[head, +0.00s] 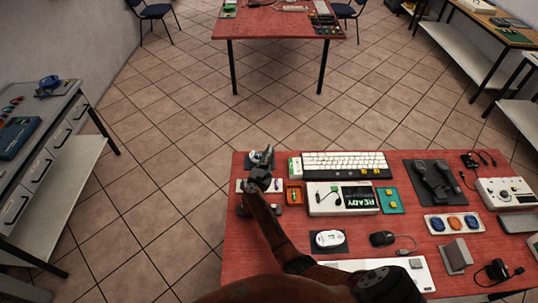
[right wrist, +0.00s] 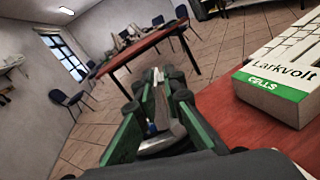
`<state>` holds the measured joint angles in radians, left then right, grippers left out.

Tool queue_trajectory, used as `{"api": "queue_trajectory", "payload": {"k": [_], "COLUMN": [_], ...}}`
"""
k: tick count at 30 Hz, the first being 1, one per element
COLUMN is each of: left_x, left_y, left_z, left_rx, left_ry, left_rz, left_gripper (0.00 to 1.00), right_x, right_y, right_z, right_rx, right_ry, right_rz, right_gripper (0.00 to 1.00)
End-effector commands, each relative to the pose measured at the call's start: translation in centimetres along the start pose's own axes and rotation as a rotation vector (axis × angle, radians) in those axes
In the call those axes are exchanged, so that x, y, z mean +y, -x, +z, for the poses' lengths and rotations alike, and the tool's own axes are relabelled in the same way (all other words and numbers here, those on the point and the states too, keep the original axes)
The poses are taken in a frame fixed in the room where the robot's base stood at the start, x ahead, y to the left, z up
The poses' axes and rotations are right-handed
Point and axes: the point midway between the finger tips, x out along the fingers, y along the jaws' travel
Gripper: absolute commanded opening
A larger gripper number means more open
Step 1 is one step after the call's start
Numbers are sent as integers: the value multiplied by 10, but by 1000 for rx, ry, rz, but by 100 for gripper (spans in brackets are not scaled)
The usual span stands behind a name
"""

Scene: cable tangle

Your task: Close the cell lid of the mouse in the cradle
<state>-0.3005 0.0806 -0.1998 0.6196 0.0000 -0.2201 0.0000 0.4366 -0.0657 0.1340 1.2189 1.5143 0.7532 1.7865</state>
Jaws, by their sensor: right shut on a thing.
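My right gripper (head: 262,178) is over the back left corner of the red table. In the right wrist view my right gripper (right wrist: 158,85) is shut on a small grey-white thing (right wrist: 163,138) between its green-sided fingers. I cannot tell whether this is the lid. A grey thing on a dark base (head: 260,158) stands just behind the gripper, partly hidden by it; it may be the mouse in its cradle, and I cannot make out its lid. A white mouse (head: 328,239) lies on a dark pad further forward. My left gripper is not in view.
A white keyboard (head: 344,164) stands right of the gripper; its green CELLS end shows in the right wrist view (right wrist: 270,92). An orange tray (head: 294,193) and a READY display box (head: 341,198) are close by. A dark corded mouse (head: 382,239) lies further right. Floor is open left of the table.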

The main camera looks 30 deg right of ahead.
Motion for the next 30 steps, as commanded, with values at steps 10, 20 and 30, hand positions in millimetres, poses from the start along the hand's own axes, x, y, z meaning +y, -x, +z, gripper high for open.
{"api": "queue_trajectory", "payload": {"k": [10,20,30], "left_x": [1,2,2], "left_y": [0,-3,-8], "left_z": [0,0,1], "left_rx": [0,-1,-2], "left_ry": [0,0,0], "left_rz": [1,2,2], "left_gripper": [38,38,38], "right_x": [-1,8,23], "right_y": [0,1,0], "right_z": [-1,-3,-6], "right_rx": [1,4,4], "right_ry": [17,184,437], "right_rz": [-4,-7,-8], "right_gripper": [0,0,0]}}
